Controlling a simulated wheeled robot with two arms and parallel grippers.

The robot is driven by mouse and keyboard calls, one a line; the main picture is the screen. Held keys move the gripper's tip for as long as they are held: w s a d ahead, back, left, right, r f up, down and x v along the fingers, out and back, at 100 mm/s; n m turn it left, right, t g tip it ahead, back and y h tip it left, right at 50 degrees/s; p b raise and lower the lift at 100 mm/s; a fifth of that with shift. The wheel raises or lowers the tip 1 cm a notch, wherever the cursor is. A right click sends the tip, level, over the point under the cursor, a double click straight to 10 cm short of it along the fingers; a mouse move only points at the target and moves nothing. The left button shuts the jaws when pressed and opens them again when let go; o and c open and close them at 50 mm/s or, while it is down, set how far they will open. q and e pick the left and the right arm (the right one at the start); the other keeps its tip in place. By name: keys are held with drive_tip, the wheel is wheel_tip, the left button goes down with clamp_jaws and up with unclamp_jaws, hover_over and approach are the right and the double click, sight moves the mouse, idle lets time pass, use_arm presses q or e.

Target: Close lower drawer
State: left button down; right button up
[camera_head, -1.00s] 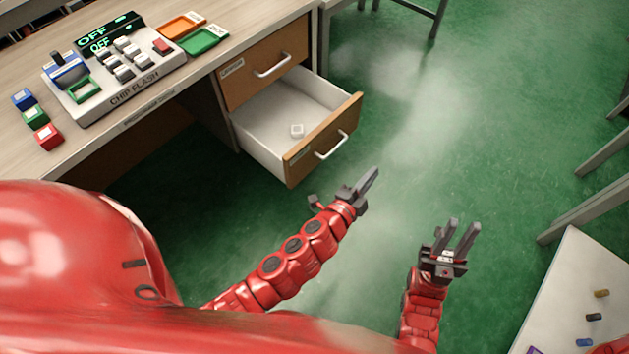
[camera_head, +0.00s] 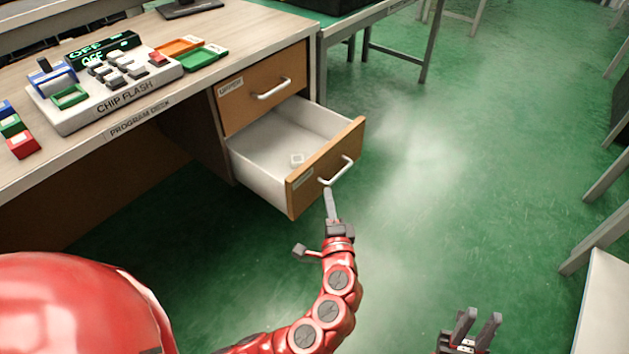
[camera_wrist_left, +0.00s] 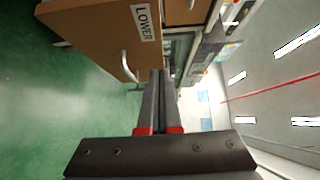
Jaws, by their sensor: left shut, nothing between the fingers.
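In the left wrist view the drawer front (camera_wrist_left: 97,40) shows a "LOWER" label and the handle (camera_wrist_left: 128,66). My left gripper (camera_head: 330,192) is shut and empty, its fingertips close to the drawer front just below the handle; I cannot tell if they touch. My right gripper (camera_head: 478,326) is open and empty, low over the floor at the bottom right.
The upper drawer (camera_head: 262,90) is shut. The desk (camera_head: 110,130) holds the chip flash console (camera_head: 105,85), coloured blocks, and orange and green trays (camera_head: 203,57). A white table (camera_head: 606,300) stands at right. The green floor in front of the drawer is clear.

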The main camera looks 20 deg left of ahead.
sight(312, 166)
use_arm(q)
drive_tip(key=w+a+b, duration=0.1)
drive_tip(key=w+a, duration=0.3)
drive_tip(key=w, duration=0.1)
drive_tip(key=shift+a+f, duration=0.1)
drive_tip(key=shift+a, duration=0.3)
drive_tip(key=shift+w+a, duration=0.2)
drive_tip(key=shift+a, duration=0.2)
drive_tip(key=shift+a, duration=0.1)
